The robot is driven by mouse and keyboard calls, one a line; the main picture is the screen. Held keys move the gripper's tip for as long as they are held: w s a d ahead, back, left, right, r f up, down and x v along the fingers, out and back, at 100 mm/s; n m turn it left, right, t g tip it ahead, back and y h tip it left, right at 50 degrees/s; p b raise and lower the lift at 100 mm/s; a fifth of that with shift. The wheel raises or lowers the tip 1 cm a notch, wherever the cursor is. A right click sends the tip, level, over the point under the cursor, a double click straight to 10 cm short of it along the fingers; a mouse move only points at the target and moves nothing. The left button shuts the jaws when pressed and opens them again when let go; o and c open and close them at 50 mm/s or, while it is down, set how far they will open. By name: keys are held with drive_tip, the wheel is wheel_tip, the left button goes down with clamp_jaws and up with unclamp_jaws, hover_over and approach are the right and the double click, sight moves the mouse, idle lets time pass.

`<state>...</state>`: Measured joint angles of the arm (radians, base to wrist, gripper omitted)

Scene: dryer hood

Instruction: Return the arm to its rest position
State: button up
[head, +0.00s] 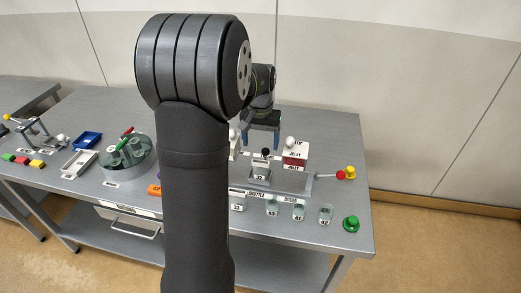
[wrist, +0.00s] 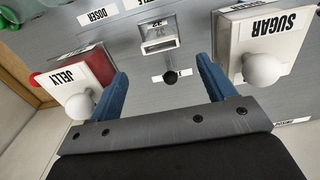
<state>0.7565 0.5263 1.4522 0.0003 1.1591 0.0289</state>
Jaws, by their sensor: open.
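My gripper (wrist: 168,88) is open and empty, its two blue fingers spread apart in the wrist view. In the head view my gripper (head: 262,138) hangs over the grey table, behind the block with the black knob. My dark arm fills the middle of the head view and hides part of the table. In the wrist view a jelly box (wrist: 82,78) with a white knob is left of the fingers and a sugar box (wrist: 262,40) with a white knob is right of them. A black knob (wrist: 171,77) lies between the fingertips, with no visible contact.
The jelly box (head: 295,155) stands to the right of my gripper. A red-tipped lever (head: 340,175), a yellow knob (head: 349,172) and a green button (head: 351,224) are at the right end. Several small glasses (head: 298,212) line the front. A round green-glass carousel (head: 127,155) stands at left.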

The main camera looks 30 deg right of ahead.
sight(260, 162)
drive_tip(key=shift+r, duration=0.2)
wheel_tip(260, 162, down, 13)
drive_tip(key=shift+r, duration=0.2)
wheel_tip(260, 162, up, 3)
drive_tip(key=shift+f, duration=0.1)
drive_tip(key=shift+r, duration=0.6)
